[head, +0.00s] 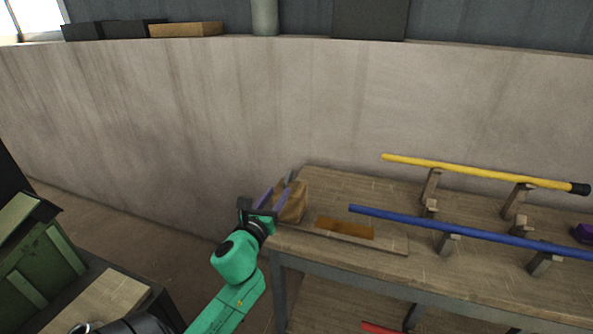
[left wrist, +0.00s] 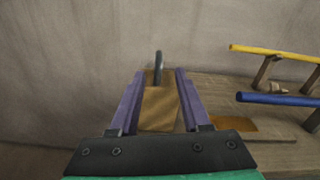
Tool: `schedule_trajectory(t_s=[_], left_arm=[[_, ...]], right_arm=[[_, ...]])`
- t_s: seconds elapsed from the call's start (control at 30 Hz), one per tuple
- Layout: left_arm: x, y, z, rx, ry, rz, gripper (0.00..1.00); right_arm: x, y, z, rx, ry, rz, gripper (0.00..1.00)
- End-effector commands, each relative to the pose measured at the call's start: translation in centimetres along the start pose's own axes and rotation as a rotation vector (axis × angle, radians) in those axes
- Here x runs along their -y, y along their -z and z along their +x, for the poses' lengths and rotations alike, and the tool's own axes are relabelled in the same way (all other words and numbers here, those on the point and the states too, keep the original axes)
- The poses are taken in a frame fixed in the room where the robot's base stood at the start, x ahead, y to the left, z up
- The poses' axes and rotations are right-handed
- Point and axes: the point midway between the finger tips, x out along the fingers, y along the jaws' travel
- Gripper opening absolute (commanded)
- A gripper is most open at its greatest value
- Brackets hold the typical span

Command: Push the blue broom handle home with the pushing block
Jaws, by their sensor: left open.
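The blue broom handle (head: 450,229) lies level across wooden supports on the workbench. Its left end also shows in the left wrist view (left wrist: 275,99). The pushing block (head: 293,203) is a brown wooden block with a grey upright part, at the left end of the bench. In the left wrist view the block (left wrist: 159,108) lies between the two purple fingers of my left gripper (left wrist: 160,92). My left gripper (head: 271,197) is open around it, and a gap shows beside the block. My right gripper is not in view.
A yellow handle (head: 470,171) with a black end lies on supports behind the blue one. A wooden board with an orange-brown patch (head: 345,229) lies on the workbench (head: 340,183) left of the blue handle. A green crate (head: 40,265) stands at the far left. A wall runs behind.

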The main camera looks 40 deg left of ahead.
Motion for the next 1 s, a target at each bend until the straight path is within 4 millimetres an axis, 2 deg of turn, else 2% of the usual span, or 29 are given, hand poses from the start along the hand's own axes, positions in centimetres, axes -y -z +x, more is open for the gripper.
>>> schedule_trajectory(t_s=[0.3, 0.43, 0.6, 0.83, 0.87, 0.9, 0.97, 1.0], left_arm=[[0.0, -0.2, 8.3, 0.001, -0.002, -0.007, 0.47], [0.0, 0.0, 11.1, -0.001, -0.002, -0.007, 0.47], [0.0, 0.1, 12.8, -0.002, -0.001, -0.007, 0.47], [0.0, 0.1, 12.9, -0.003, -0.001, -0.007, 0.47], [0.0, 0.1, 12.9, -0.003, -0.001, -0.007, 0.39], [0.0, 0.1, 12.9, -0.003, -0.001, -0.007, 0.24], [0.0, 0.1, 12.9, -0.003, -0.001, -0.007, 0.01], [0.0, 0.1, 12.9, -0.003, -0.001, -0.007, 0.0]], right_arm=[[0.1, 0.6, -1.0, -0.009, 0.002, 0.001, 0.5], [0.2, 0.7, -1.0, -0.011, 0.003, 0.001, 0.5], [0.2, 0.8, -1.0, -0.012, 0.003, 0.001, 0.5], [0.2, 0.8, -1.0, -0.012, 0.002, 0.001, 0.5], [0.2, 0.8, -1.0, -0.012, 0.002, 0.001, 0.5], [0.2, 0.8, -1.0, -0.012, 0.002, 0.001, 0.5], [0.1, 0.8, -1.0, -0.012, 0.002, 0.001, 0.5], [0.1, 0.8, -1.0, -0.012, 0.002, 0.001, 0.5]])
